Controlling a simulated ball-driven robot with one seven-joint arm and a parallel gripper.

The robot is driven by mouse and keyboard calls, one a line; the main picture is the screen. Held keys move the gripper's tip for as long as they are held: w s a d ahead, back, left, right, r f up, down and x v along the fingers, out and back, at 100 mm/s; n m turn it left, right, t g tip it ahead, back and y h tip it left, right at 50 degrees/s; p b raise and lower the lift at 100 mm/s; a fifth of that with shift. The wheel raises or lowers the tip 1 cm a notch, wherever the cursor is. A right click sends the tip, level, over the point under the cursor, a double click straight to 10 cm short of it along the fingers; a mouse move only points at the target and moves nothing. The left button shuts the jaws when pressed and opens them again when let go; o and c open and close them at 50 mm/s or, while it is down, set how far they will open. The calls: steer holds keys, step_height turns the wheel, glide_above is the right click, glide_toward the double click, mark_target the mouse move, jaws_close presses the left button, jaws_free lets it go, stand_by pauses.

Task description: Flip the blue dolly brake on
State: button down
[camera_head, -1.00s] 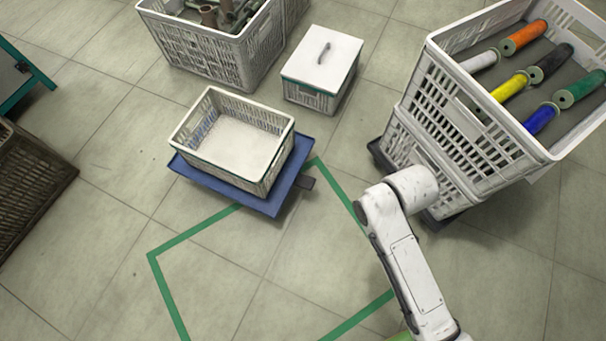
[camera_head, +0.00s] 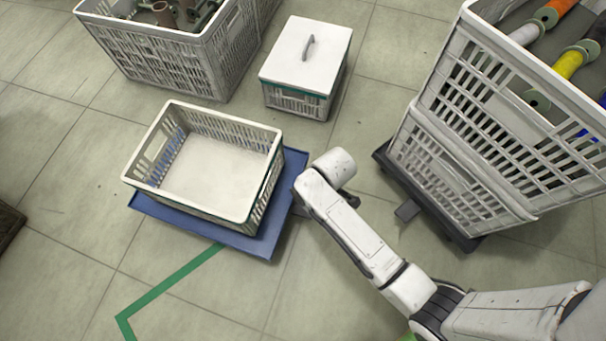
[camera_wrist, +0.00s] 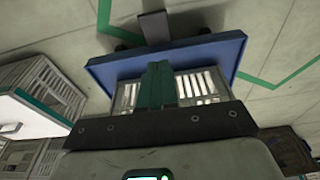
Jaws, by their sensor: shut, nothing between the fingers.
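The blue dolly (camera_head: 258,244) stands on the floor at the middle left of the head view, and its blue deck also shows in the wrist view (camera_wrist: 215,52). An open white crate (camera_head: 262,205) sits on it. The dolly's dark grey brake pedal (camera_wrist: 154,27) sticks out beyond the deck's far edge in the wrist view. In the head view my arm largely covers the pedal. My gripper (camera_wrist: 160,66) is shut and empty, its dark green fingers pointing toward the deck. In the picture the fingertips overlap the deck, short of the pedal; I cannot tell the gap in depth.
A stack of white crates (camera_head: 455,150) with coloured bobbins stands on a dark dolly at right, with its own grey pedal (camera_head: 407,210). A lidded white box (camera_head: 306,55) and a crate of parts (camera_head: 185,60) stand behind. Green tape (camera_head: 165,285) marks the floor.

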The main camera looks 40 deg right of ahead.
steer(key=shift+w+f, duration=0.3)
steer(key=shift+w, duration=0.1)
steer(key=shift+f, duration=0.1)
steer(key=f+b, duration=0.2)
steer(key=f, duration=0.2)
steer(key=f+b, duration=0.3)
steer(key=f, duration=0.1)
steer(key=w+f+b, duration=0.1)
steer(key=f+b, duration=0.1)
steer(key=f, duration=0.2)
steer(key=shift+a, duration=0.4)
steer(key=shift+s+d+f+b, duration=0.15)
steer(key=shift+s+f+b, duration=0.05)
steer(key=shift+f+b, duration=0.55)
steer(key=shift+s+d+f+t+y, duration=0.2)
steer(key=shift+f+t+y, duration=0.1)
steer(key=shift+t, duration=0.1)
steer(key=shift+s+d+f+t+y, duration=0.2)
steer(key=shift+s+f+t+y, duration=0.2)
steer(key=shift+f+t+y, duration=0.35)
steer(key=shift+s+d+f, duration=0.1)
steer(key=shift+d+f, duration=0.05)
steer(key=shift+f, duration=0.3)
steer(key=shift+s+d+f, duration=0.1)
steer(key=shift+f, duration=0.35)
